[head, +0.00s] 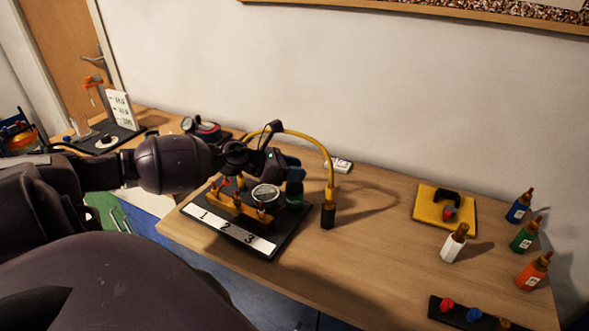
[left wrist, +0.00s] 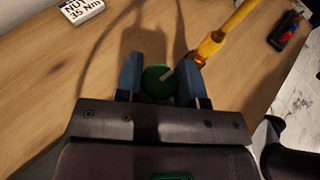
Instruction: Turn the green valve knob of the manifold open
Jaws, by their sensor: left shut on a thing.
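The manifold (head: 238,208) is a brass block on a black base with a white strip marked 1, 2, 3, and it carries a round gauge (head: 265,193). My left gripper (head: 292,174) reaches in from the left, over the right end of the manifold. In the left wrist view the gripper (left wrist: 160,72) has its blue fingers on both sides of the round green knob (left wrist: 156,84), shut on it. The knob's pale mark points up and right. In the head view the fingers partly hide the knob. My right gripper is not in view.
A yellow hose (head: 308,137) arches behind my left gripper down to a black-ended fitting (head: 328,213). Several bottles (head: 453,243) stand at the right, near a yellow mat (head: 428,220). The table centre right is clear.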

